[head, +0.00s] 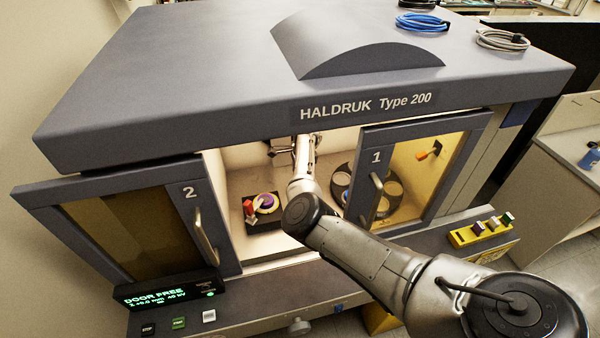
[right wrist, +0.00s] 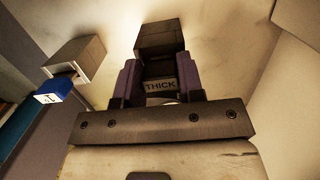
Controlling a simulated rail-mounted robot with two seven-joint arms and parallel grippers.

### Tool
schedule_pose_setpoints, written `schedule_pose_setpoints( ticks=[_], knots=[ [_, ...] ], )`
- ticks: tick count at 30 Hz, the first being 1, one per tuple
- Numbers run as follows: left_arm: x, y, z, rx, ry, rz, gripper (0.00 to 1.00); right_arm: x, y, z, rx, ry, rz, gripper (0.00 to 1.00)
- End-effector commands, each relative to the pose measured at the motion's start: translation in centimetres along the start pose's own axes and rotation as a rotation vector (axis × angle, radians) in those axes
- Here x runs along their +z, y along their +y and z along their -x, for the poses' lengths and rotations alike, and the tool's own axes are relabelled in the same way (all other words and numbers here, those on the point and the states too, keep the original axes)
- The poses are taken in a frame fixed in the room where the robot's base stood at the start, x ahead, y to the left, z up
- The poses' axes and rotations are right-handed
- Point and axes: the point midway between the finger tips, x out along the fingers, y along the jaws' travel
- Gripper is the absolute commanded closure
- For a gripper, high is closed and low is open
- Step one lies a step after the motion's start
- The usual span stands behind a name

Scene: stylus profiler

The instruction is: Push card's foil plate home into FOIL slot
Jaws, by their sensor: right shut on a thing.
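My right arm reaches into the lit chamber of the HALDRUK cabinet in the head view, and its right gripper (head: 281,147) is partly hidden near the back wall. In the right wrist view the right gripper (right wrist: 160,78) is shut on a plate labelled THICK (right wrist: 160,86), held between its two purplish fingers. A dark block (right wrist: 159,38) stands directly beyond the plate. I cannot tell how far the plate is into it, and no FOIL lettering is readable. My left gripper is in neither view.
Another block (right wrist: 76,58) with a blue tab (right wrist: 53,89) is at left in the wrist view. Door 2 (head: 130,225) and door 1 (head: 425,165) flank the opening. A black base with a purple ring (head: 266,202) sits on the chamber floor. A yellow rack (head: 483,230) holds several coloured pieces outside.

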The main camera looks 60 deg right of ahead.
Motion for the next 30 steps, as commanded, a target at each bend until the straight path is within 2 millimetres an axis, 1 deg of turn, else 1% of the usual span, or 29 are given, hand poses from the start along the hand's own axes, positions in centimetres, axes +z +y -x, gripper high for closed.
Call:
schedule_pose_setpoints(
  ticks=[2,3,12,16,17,18,26,30],
  knots=[
    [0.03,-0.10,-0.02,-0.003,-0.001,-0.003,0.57,-0.02,0.02,-0.09,0.000,0.000,0.000,1.00],
    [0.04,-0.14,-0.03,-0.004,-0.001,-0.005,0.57,-0.01,0.02,-0.10,0.000,0.000,0.000,0.63],
    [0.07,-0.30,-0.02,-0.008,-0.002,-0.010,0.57,0.01,0.02,-0.06,0.000,0.000,0.001,0.35],
    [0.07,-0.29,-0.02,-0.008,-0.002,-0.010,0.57,0.02,0.01,-0.04,0.000,0.000,0.000,0.35],
    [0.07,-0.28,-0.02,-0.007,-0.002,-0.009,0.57,0.02,0.02,-0.05,0.000,0.000,0.001,0.36],
    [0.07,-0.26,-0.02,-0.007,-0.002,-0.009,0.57,0.02,0.02,-0.05,0.000,0.000,0.000,0.39],
    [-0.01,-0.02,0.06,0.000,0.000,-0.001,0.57,0.03,0.01,0.04,0.000,0.000,0.000,0.39],
    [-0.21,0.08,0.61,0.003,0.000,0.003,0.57,0.09,0.01,0.61,0.000,0.000,0.000,0.39]
  ],
)
